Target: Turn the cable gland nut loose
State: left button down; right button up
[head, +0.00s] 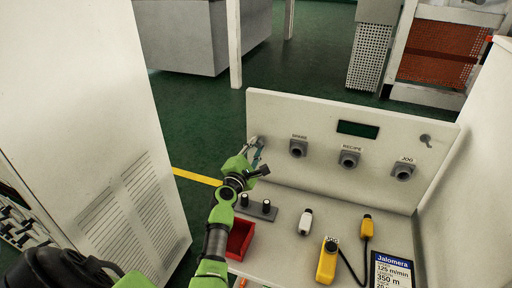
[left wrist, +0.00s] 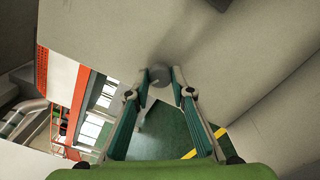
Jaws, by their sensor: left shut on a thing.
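My left gripper (head: 256,150) reaches the left end of the upright pale panel (head: 330,174) in the head view. In the left wrist view a round, dark grey nut (left wrist: 160,73), which looks like the cable gland nut, sits between the two fingertips. The fingers are shut on it from both sides, close to the panel face. The gripper mostly hides the nut in the head view. My right gripper is not in either view.
A tall cabinet (head: 95,120) stands left.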

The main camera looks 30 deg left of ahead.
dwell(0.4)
pick_arm(q)
jog(key=c, duration=1.8)
grip_release()
jog(key=v, duration=1.2)
